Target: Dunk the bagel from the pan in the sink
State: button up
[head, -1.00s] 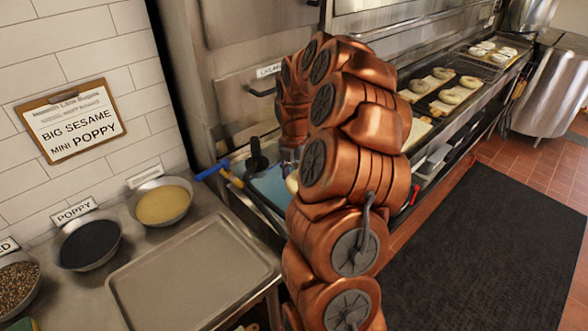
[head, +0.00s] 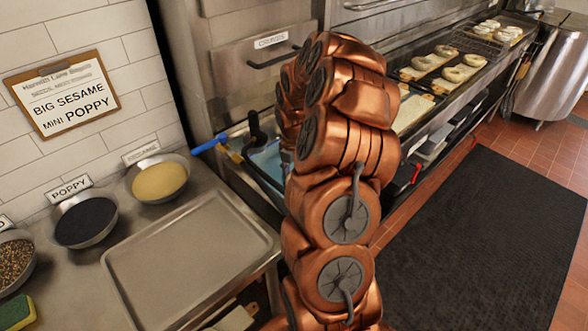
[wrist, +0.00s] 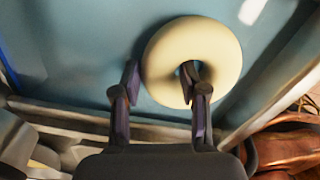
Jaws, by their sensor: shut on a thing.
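The pale, ring-shaped bagel (wrist: 222,60) is in the wrist view, in my gripper (wrist: 160,72). One finger reaches into the bagel's hole and the other lies outside its left side, so the jaws are shut across one side of the ring. The light blue sink water (wrist: 85,55) spreads behind the bagel. I cannot tell whether the bagel touches it. In the head view my copper arm hides the gripper and bagel, and a strip of the blue sink (head: 268,160) shows left of the arm.
An empty metal tray (head: 190,250) lies on the counter at front left. Bowls of poppy (head: 86,221), yellowish sesame (head: 160,180) and mixed seeds (head: 14,262) stand behind it. A blue-handled tool (head: 210,144) lies near the sink's left edge. Several bagels (head: 459,74) sit at the back right.

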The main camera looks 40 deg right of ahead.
jog(key=shift+f+b, duration=0.75)
jog(key=shift+f, duration=1.45)
jog(key=shift+r, duration=0.15)
jog(key=shift+r+p, duration=1.8)
jog(key=shift+r, duration=4.6)
jog(key=shift+s, duration=0.1)
